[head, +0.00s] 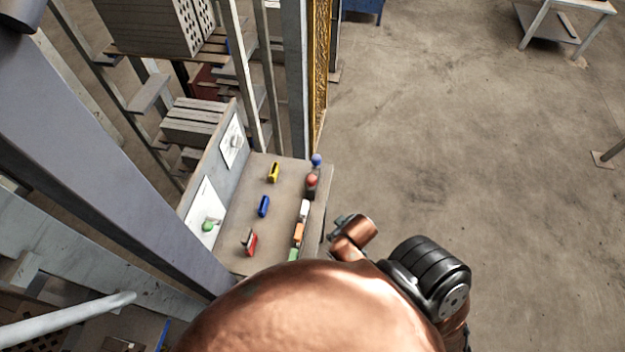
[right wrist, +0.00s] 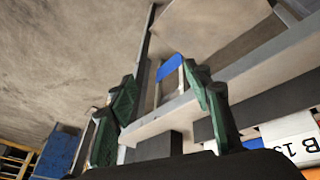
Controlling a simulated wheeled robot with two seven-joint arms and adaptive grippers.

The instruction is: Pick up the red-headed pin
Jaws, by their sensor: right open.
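The red-headed pin (head: 312,181) stands at the right edge of the grey work table (head: 240,245) in the head view, with a dark body under its round red head. I cannot make it out in the right wrist view. My right gripper (right wrist: 160,80) is open, its two green-padded fingers apart with nothing held. In the head view, my copper-coloured right arm covers the table's near end, with its wrist just right of the table edge, nearer than the pin. My left gripper is not in view.
A blue-headed pin (head: 316,160) stands just beyond the red one. White (head: 304,210) and orange (head: 298,234) pieces line the same edge nearer me. Yellow (head: 273,172), blue (head: 263,206) and red (head: 249,242) hollow bricks sit further left. A metal post (head: 297,80) rises behind.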

